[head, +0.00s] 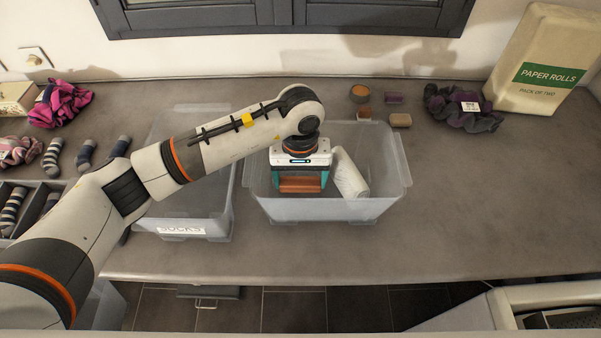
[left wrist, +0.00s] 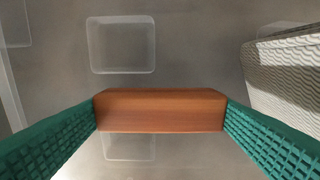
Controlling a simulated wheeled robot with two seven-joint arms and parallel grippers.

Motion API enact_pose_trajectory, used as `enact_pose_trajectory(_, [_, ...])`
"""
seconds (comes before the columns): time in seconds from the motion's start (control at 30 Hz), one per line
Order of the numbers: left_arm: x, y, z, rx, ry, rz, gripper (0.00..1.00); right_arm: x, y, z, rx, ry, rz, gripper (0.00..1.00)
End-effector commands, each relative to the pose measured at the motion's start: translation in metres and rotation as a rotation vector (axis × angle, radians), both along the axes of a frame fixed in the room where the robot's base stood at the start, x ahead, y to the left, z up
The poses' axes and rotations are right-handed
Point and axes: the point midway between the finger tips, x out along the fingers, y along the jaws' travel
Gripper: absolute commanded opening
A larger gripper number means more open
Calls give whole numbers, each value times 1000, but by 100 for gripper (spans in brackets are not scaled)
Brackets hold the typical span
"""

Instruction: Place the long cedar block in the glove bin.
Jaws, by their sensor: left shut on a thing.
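The long cedar block (head: 300,185) is reddish-brown and lies crosswise between the teal fingers of my left gripper (head: 299,180). In the left wrist view the block (left wrist: 160,110) spans from one finger to the other, so the gripper is shut on its two ends. The gripper points down inside the right-hand clear bin (head: 325,210), left of a white roll (head: 350,174). I see no readable label on this bin, so I cannot tell from lettering that it is the glove bin. The gap between block and bin floor is unclear. My right gripper is out of view.
A clear bin labelled SOCKS (head: 182,230) stands to the left, partly under my arm. Behind the right-hand bin lie small blocks, a soap-like bar (head: 400,120) and a dark scrunchie (head: 462,106). A paper rolls pack (head: 546,62) stands back right. The right counter is clear.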

Motion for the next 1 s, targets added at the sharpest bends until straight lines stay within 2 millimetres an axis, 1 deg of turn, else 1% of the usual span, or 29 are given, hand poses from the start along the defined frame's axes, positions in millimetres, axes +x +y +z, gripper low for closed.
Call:
enact_pose_trajectory(0.23, [0,0,-2,0,-2,-1,59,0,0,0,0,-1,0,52])
enact_pose_trajectory(0.37, [0,0,-5,0,-2,-1,59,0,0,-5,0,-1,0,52])
enact_pose_trajectory(0.4, [0,0,-4,0,-2,-1,84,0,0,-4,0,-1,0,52])
enact_pose_trajectory(0.5, [0,0,-4,0,-1,-1,100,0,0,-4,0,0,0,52])
enact_pose_trajectory(0.73, [0,0,-3,0,-1,-1,100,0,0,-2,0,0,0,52])
enact_pose_trajectory(0.83, [0,0,2,-1,-1,-1,100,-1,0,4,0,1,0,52])
enact_pose_trajectory(0.87, [1,0,3,-1,-4,-1,100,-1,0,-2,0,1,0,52])
enact_pose_trajectory(0.97, [2,0,18,-1,-8,-2,100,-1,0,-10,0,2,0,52])
enact_pose_trajectory(1.0, [2,0,26,-2,-9,-3,100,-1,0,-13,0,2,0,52])
